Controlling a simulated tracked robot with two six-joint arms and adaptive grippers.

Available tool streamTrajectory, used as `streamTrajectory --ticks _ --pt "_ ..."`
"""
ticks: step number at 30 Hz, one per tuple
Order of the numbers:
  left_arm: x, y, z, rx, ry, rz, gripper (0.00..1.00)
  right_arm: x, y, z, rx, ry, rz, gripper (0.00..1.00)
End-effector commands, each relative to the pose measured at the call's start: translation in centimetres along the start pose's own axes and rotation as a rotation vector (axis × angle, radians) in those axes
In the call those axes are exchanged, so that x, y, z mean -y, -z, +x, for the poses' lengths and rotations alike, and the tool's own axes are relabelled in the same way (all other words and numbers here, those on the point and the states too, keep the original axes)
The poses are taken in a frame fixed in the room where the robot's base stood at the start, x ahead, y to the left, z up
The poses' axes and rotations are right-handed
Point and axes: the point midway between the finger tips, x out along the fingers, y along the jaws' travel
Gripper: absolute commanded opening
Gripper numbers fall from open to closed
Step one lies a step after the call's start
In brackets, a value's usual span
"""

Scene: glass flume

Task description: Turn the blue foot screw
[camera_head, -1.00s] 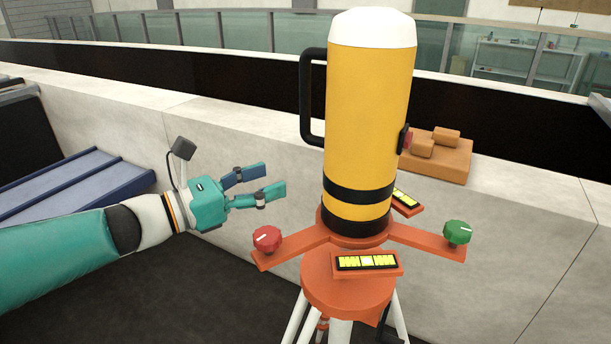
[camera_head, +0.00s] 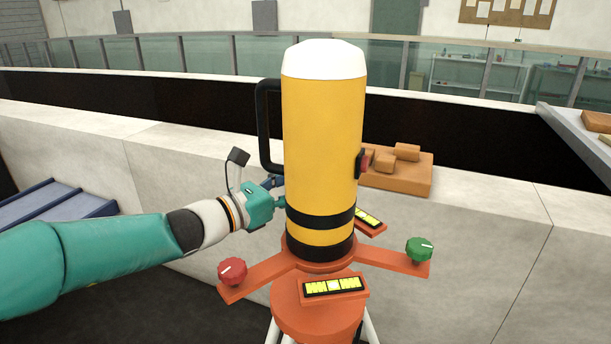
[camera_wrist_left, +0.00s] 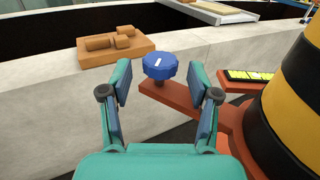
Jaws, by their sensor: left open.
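The blue foot screw (camera_wrist_left: 160,66) is a knurled knob with a white mark, on the end of an orange arm (camera_wrist_left: 172,95). It shows in the left wrist view, centred between and beyond the fingertips of my open left gripper (camera_wrist_left: 160,88). The fingers do not touch it as far as I can see. In the head view my left gripper (camera_head: 277,192) reaches behind the yellow cylinder (camera_head: 322,150), which hides the blue screw and part of the fingers. The red foot screw (camera_head: 232,271) and green foot screw (camera_head: 419,249) sit on the other arms.
The cylinder has a black handle (camera_head: 264,125) close to my left gripper. Two yellow level vials (camera_head: 335,287) sit on the orange base. Behind is a pale wall (camera_head: 480,210) with brown blocks (camera_head: 400,172) on top.

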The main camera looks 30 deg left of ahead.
Motion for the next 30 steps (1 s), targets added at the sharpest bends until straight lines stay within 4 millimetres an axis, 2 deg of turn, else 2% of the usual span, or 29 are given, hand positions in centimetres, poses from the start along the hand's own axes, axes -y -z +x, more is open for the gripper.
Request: streamTrajectory --ticks 3,6,17,27,30 --pt "0.0 -0.1 1.5 0.0 0.002 -0.001 0.61 0.2 0.0 -0.5 0.0 0.0 0.0 0.47" --pt "0.0 0.0 2.2 0.0 0.001 -0.001 0.61 0.2 0.0 -0.6 0.0 0.0 0.0 0.47" --pt "0.0 0.0 2.5 0.001 -0.001 0.0 0.6 0.2 0.0 -0.6 0.0 0.0 0.0 0.47" --pt "0.0 0.0 2.5 0.001 -0.001 0.0 0.03 0.2 0.0 -0.6 0.0 0.0 0.0 0.47" --pt "-0.1 -0.1 2.5 0.001 0.002 0.0 0.0 0.2 0.0 -0.7 0.0 0.0 0.0 0.47"
